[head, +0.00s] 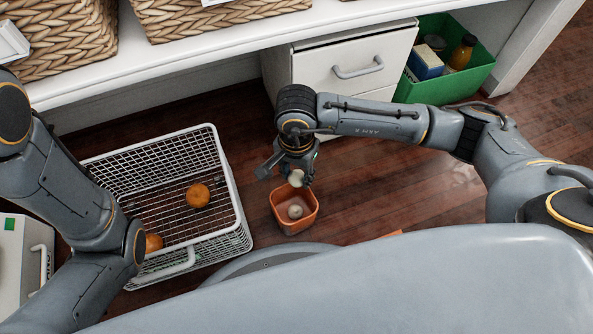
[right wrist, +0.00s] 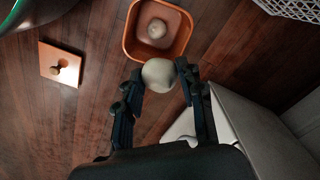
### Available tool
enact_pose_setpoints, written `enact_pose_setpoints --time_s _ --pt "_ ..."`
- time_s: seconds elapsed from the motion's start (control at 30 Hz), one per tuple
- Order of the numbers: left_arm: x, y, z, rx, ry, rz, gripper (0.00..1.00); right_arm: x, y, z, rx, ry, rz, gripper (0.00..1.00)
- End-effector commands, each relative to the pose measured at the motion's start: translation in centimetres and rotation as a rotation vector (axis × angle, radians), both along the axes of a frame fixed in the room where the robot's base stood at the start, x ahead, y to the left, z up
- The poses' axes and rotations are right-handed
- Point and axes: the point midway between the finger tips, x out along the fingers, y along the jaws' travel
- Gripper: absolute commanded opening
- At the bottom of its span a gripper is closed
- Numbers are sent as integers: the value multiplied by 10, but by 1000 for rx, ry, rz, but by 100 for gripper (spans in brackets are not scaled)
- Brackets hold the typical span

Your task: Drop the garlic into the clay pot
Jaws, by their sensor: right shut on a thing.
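A whitish garlic bulb (right wrist: 158,75) is held between the two fingers of my right gripper (right wrist: 160,88). It also shows in the head view (head: 296,178), just above the far rim of the clay pot. The square orange clay pot (head: 283,222) stands on the floor; it also shows in the right wrist view (right wrist: 132,45). A second pale round thing (head: 295,211) lies inside the pot. My right gripper (head: 299,180) is shut on the garlic, at the pot's far side. My left arm enters the head view at left, but its gripper is out of view.
A white wire basket (head: 222,152) with oranges (head: 198,195) stands left of the pot. An orange lid with a knob (right wrist: 60,66) lies on the floor. A white drawer cabinet (head: 350,68) and a green bin (head: 473,80) stand behind.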

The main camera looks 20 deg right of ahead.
Motion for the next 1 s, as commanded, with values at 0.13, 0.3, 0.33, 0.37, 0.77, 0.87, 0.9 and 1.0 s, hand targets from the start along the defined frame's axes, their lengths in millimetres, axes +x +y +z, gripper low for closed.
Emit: enact_pose_setpoints --time_s 0.13,0.3,0.33,0.37,0.77,0.87,0.9,1.0 --pt "0 0 -19 0 0 0 22 0 0 -24 0 0 -1 9" --pt "0 0 -28 0 -1 0 22 0 0 -38 1 -1 0 9" --pt "0 0 -29 0 -1 0 22 0 0 -39 1 -1 1 9" --pt "0 0 -29 0 -1 0 22 0 0 -40 1 -1 1 9" --pt "0 0 -29 0 -1 -1 22 0 0 -39 1 -1 1 65" --pt "0 0 -29 0 0 -1 22 0 0 -39 1 -1 1 65" --pt "0 0 -29 0 0 -1 22 0 0 -39 1 -1 1 65" --pt "1 0 -29 0 1 0 22 0 0 -39 0 0 1 65"
